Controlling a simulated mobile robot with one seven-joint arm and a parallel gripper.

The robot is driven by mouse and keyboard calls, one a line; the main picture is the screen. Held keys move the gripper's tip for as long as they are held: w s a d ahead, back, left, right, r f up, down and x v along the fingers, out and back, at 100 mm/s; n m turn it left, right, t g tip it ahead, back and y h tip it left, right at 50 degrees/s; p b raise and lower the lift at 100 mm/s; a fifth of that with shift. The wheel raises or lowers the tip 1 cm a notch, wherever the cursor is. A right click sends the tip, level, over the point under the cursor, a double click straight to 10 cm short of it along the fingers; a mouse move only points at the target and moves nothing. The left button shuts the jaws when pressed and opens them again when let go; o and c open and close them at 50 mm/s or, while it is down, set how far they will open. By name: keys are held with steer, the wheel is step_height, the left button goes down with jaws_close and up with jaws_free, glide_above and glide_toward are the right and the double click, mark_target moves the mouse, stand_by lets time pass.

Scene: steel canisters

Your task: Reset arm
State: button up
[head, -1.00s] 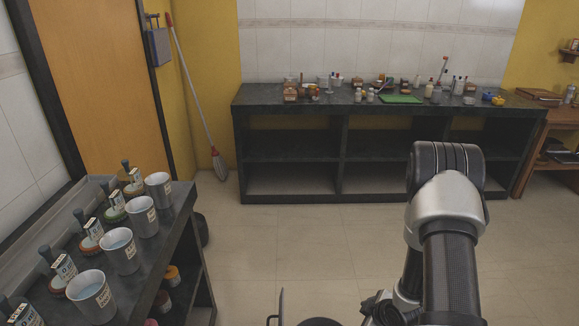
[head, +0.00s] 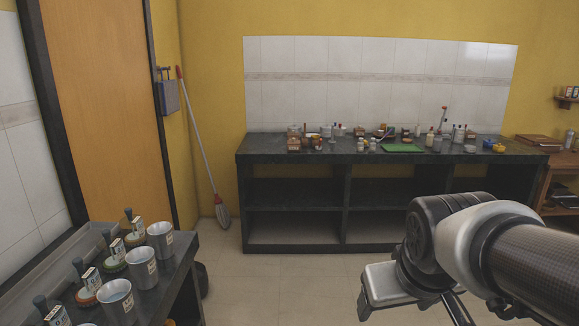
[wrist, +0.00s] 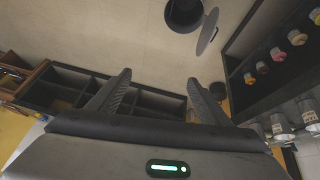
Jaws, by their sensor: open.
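My gripper (wrist: 158,82) is open in the wrist view, with its two fingers apart and nothing between them. Bare floor and the far bench show past the fingers. In the head view, my arm is bent at the lower right and the fingers are only partly visible. Several steel canisters (head: 160,241) stand in a row on the dark left bench (head: 183,262), well away from my gripper. Labelled, dark-handled items with coloured bases (head: 134,232) stand beside them. Canisters also show at the right of the wrist view (wrist: 279,126).
A long dark bench (head: 346,157) along the back wall holds small jars, bottles and a green board (head: 403,148). A mop (head: 203,150) leans by the orange door (head: 100,110). A dark round bin (wrist: 184,13) with its lid open stands on the floor.

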steer(key=s+a+r+m+y+p, duration=0.1)
steer(key=s+a+r+p, duration=0.15)
steer(key=s+r, duration=0.35)
step_height(320, 180, up, 19)
steer(key=p, duration=2)
steer(key=shift+s+a, duration=0.2)
steer(key=shift+a, duration=0.05)
